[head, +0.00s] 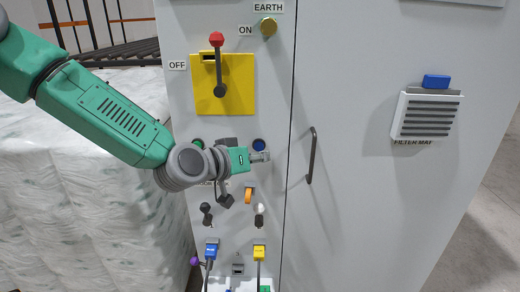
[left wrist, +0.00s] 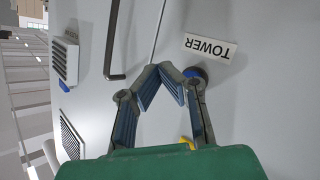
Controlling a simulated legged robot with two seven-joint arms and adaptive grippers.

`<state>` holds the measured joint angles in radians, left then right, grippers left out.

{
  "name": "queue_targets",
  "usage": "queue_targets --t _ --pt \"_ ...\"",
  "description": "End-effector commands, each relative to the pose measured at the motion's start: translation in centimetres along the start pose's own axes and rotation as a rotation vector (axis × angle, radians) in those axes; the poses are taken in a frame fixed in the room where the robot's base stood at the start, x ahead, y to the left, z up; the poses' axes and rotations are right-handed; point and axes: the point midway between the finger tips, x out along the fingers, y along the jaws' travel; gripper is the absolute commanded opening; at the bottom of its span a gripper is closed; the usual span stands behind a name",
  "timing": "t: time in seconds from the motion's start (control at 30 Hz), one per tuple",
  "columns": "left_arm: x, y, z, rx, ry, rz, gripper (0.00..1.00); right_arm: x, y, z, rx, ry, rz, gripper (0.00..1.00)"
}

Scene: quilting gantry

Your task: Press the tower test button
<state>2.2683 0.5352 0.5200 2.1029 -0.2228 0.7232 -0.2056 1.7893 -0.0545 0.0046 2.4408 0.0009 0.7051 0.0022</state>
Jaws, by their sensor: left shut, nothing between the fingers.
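The tower test button is a round blue button on the grey cabinet front. In the head view the button (head: 259,145) shows just above my left gripper (head: 265,157). In the left wrist view the dark blue button (left wrist: 197,72) is partly hidden behind the right-hand finger. The TOWER label (left wrist: 210,48) beside it reads upside down there. My left gripper (left wrist: 161,74) is shut and empty, its fingertips to the left of the button in the wrist view. I cannot tell whether it touches the panel. My right gripper is in neither view.
A green button (head: 198,143) sits left of my gripper. Below are an orange switch (head: 248,195) and black levers (head: 206,212). Above is a red-handled switch on a yellow plate (head: 240,95). A door handle (head: 312,155) stands out at the right. Wrapped bales (head: 80,210) stand left.

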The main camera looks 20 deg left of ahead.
Motion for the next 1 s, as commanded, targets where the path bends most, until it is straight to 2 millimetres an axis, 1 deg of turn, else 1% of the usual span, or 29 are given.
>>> queue_targets --t 0.1,0.3,0.73,1.0 --pt "0.3 -0.9 -0.4 -0.004 0.002 0.0 0.0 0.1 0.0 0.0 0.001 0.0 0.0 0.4" --pt "0.2 -1.6 -0.6 -0.011 0.002 0.001 0.0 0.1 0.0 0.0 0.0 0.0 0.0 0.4" --pt "0.6 -0.6 -0.5 -0.001 0.0 -0.001 0.0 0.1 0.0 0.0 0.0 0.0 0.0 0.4" --pt "0.4 -1.1 -0.5 -0.006 0.001 0.001 0.0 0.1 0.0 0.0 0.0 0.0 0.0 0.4"
